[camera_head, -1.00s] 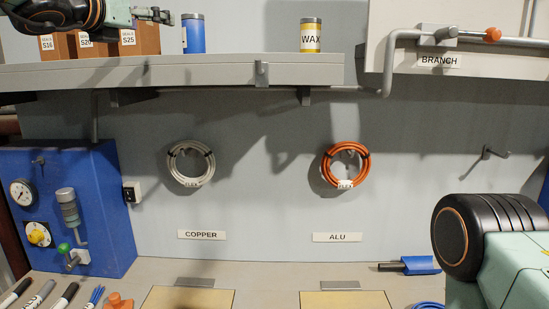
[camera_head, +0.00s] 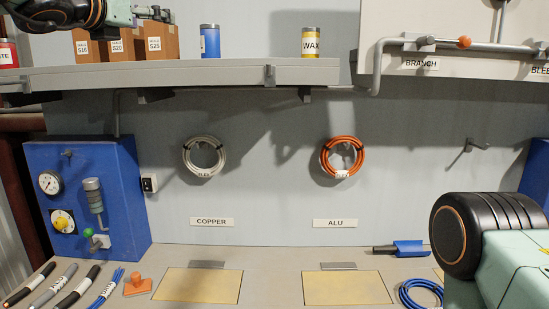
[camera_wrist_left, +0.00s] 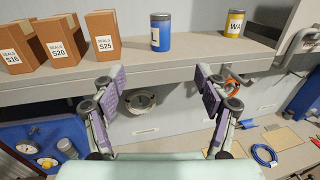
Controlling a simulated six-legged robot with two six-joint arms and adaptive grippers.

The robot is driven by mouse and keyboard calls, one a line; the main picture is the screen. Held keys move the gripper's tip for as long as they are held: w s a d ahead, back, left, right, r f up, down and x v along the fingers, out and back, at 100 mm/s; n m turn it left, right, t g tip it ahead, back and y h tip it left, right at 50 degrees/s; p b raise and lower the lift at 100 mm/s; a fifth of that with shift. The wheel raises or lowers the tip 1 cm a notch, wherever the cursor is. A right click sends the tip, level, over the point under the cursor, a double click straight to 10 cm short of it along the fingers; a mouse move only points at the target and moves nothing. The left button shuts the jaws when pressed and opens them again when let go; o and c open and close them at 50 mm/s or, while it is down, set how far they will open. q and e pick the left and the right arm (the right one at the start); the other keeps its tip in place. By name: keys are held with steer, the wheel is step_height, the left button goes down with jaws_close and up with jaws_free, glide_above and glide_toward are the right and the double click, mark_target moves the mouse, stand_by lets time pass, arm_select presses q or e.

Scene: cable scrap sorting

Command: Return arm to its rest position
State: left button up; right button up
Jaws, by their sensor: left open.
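My left gripper (camera_head: 155,14) is at the top left of the head view, in front of and above the shelf boxes. In the left wrist view its two fingers (camera_wrist_left: 162,95) stand wide apart with nothing between them. They face the shelf front and the wall below it. A black joint and pale green link of my other arm fill the lower right of the head view; its gripper is out of frame.
The shelf (camera_head: 200,75) holds seal boxes (camera_head: 160,43), a blue can (camera_head: 210,41) and a WAX can (camera_head: 312,42). A grey coil (camera_head: 204,157) and orange coil (camera_head: 341,157) hang below. Cable pieces (camera_head: 77,287) and a blue coil (camera_head: 421,293) lie on the bench.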

arm_select(q)
steer(key=s+a+f+m+g+y+b, duration=0.25)
steer(key=f+m, duration=0.45)
steer(key=f, duration=1)
steer(key=s+a+f+m+g+y+b, duration=0.25)
steer(key=f+m, duration=0.45)
steer(key=f, duration=1)
steer(key=s+a+f+m+g+y+b, duration=0.1)
steer(key=s+f+m+g+y, duration=0.15)
steer(key=f+m, duration=0.95)
steer(key=s+d+f+m+g+h+b, duration=0.1)
steer(key=s+f+b, duration=0.1)
steer(key=s+f, duration=0.5)
steer(key=s+d+f+m+g+b, duration=0.1)
steer(key=s+d+f, duration=0.1)
steer(key=f, duration=1)
steer(key=s+d+f+m+g+h+b, duration=0.1)
steer(key=s+f+m+g+b, duration=0.1)
steer(key=s+f, duration=0.5)
steer(key=s+d+f+m+g+h+b, duration=0.1)
steer(key=s+d+f+m+g+b, duration=0.2)
steer(key=s+f, duration=1.8)
steer(key=s+g+b, duration=0.2)
steer(key=g+b, duration=0.1)
steer(key=b, duration=0.1)
steer(key=shift+s+d+f, duration=0.25)
steer(key=shift+s+d, duration=0.15)
